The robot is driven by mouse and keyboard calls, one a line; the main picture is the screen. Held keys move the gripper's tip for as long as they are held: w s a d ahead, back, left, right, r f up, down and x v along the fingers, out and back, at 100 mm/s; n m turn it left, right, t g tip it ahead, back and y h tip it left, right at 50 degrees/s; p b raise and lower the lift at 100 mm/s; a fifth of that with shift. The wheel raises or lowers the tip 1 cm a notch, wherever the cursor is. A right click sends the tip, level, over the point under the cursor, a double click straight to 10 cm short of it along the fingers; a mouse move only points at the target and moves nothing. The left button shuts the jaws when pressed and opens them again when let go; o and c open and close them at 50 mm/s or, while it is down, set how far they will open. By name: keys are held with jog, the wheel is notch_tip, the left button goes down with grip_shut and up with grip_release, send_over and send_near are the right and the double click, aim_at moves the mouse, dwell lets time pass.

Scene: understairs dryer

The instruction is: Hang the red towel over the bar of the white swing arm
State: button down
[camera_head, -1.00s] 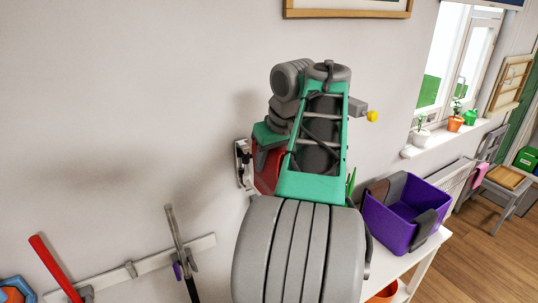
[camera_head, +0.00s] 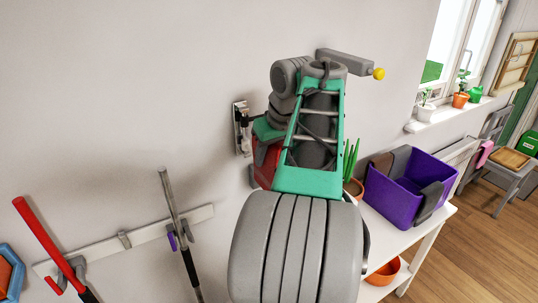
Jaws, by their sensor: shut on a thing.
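The red towel (camera_head: 265,166) shows as a small patch beside and partly behind my green and grey arm, close to the wall. My gripper (camera_head: 264,132) is mostly hidden by my own arm links. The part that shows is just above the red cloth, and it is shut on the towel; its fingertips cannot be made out. A metal wall plate (camera_head: 241,128) is just left of it. I cannot make out a white swing arm or its bar. A grey bar (camera_head: 345,62) with a yellow knob sticks out behind my arm, to the upper right.
A white table (camera_head: 440,222) on the right bears a purple crate (camera_head: 387,203) and a green plant. An orange bowl (camera_head: 384,272) is below. A wall rail (camera_head: 150,231) holds long-handled tools at lower left. The wall at upper left is bare.

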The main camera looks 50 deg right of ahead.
notch_tip(320, 180, down, 9)
jog(key=b, duration=0.6)
jog(key=shift+r+b, duration=0.2)
jog(key=shift+b, duration=0.15)
jog(key=c, duration=0.7)
grip_release()
